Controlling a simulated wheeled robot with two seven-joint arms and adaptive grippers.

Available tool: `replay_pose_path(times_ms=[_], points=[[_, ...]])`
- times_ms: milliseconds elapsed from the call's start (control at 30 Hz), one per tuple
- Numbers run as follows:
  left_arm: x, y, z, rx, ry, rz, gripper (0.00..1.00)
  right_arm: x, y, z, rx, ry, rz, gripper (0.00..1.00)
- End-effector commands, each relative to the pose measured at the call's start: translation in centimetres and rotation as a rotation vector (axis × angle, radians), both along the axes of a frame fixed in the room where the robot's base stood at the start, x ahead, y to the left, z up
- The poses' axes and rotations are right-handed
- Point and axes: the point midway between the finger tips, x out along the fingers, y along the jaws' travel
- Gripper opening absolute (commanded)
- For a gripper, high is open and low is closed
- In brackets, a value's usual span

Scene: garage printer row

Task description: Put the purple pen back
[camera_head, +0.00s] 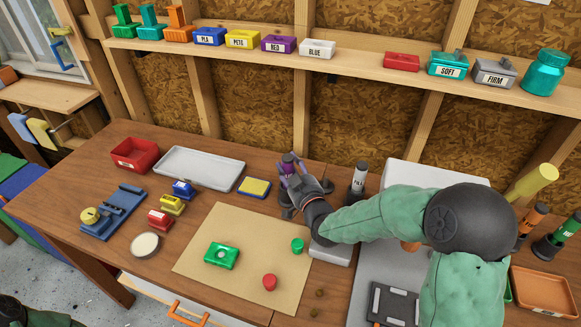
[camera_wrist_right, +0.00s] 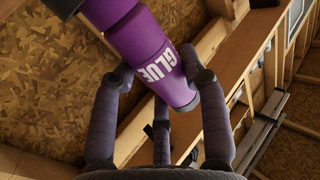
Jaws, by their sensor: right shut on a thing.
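The purple pen (camera_head: 288,164), marked GLUE, is held in my right gripper (camera_head: 296,176) at the back of the bench. In the right wrist view the purple pen (camera_wrist_right: 150,50) lies tilted between the fingers of my right gripper (camera_wrist_right: 158,85), which are closed around it. A dark round-footed stand (camera_head: 287,212) shows just below the pen; I cannot tell whether the pen touches it. My left gripper is not in view.
A tan mat (camera_head: 213,268) carries a green block (camera_head: 221,255), a green cylinder (camera_head: 297,245) and a red piece (camera_head: 269,282). A blue-yellow pad (camera_head: 254,187) and grey tray (camera_head: 199,169) lie left. Orange (camera_head: 533,216) and green pens (camera_head: 566,232) stand at far right.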

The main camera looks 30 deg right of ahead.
Motion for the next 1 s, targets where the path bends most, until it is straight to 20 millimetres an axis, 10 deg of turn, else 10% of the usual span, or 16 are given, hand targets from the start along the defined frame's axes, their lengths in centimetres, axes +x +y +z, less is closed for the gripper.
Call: replay_pose_path(times_ms=[267,300,367,1000], points=[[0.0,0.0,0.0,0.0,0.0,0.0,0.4,0.0,0.0,0.0,0.0,-0.001,0.0,0.01],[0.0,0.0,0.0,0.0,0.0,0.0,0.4,0.0,0.0,0.0,0.0,-0.001,0.0,0.55],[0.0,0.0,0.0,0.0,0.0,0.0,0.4,0.0,0.0,0.0,0.0,-0.001,0.0,0.72],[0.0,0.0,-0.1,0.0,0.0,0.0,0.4,-3.1,0.4,0.0,-0.001,-0.001,-0.002,0.72]])
